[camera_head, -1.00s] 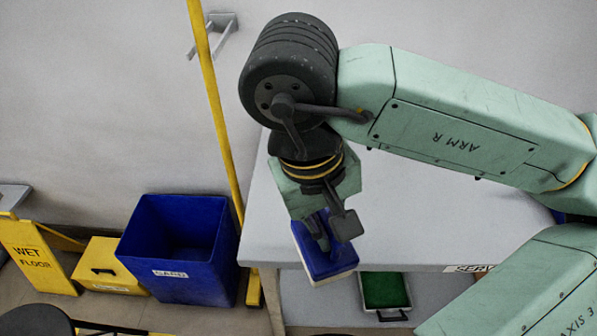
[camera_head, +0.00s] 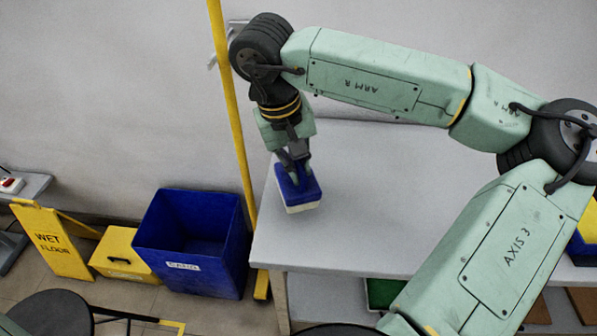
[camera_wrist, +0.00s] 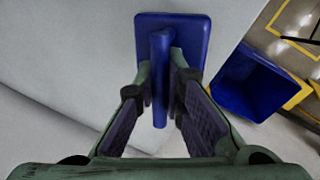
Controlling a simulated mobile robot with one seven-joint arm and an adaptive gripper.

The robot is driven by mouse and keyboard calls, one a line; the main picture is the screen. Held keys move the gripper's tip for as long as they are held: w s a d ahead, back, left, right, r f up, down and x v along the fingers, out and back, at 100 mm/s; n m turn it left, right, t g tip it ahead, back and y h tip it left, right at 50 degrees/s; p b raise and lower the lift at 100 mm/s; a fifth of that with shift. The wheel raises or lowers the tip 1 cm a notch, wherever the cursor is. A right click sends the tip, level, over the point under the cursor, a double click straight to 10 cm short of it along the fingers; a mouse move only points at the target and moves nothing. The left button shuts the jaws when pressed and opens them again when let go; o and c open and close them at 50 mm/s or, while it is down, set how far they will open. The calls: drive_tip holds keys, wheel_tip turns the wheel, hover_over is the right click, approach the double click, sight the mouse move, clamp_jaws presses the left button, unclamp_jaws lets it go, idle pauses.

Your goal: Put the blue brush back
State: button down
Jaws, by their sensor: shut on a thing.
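The blue brush (camera_head: 299,187) has a flat blue back with a pale layer under it and a raised blue handle. My gripper (camera_head: 297,168) is shut on the handle from above. In the wrist view the brush (camera_wrist: 193,35) shows its handle between the two finger pads of my gripper (camera_wrist: 163,95). The brush is over the left part of the grey table (camera_head: 350,230), near its front left. I cannot tell whether its pale underside touches the tabletop.
A blue bin (camera_head: 195,245) stands on the floor left of the table; it also shows in the wrist view (camera_wrist: 245,85). A yellow pole (camera_head: 232,110), a yellow box (camera_head: 122,255) and a wet floor sign (camera_head: 50,240) are nearby. A green tray (camera_head: 383,292) lies on the shelf below. The tabletop is mostly clear.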

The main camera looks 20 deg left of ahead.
sight(287, 179)
drive_tip(key=shift+f+p, duration=0.45)
drive_tip(key=shift+f, duration=1.1)
drive_tip(key=c, duration=1.7)
unclamp_jaws()
drive_tip(key=shift+s+f, duration=0.1)
drive_tip(key=r, duration=0.4)
drive_tip(key=s+a+r+b, duration=0.1)
drive_tip(key=r, duration=0.7)
drive_tip(key=shift+s+a+b, duration=0.2)
drive_tip(key=shift+a+b, duration=0.1)
drive_tip(key=shift+a, duration=0.1)
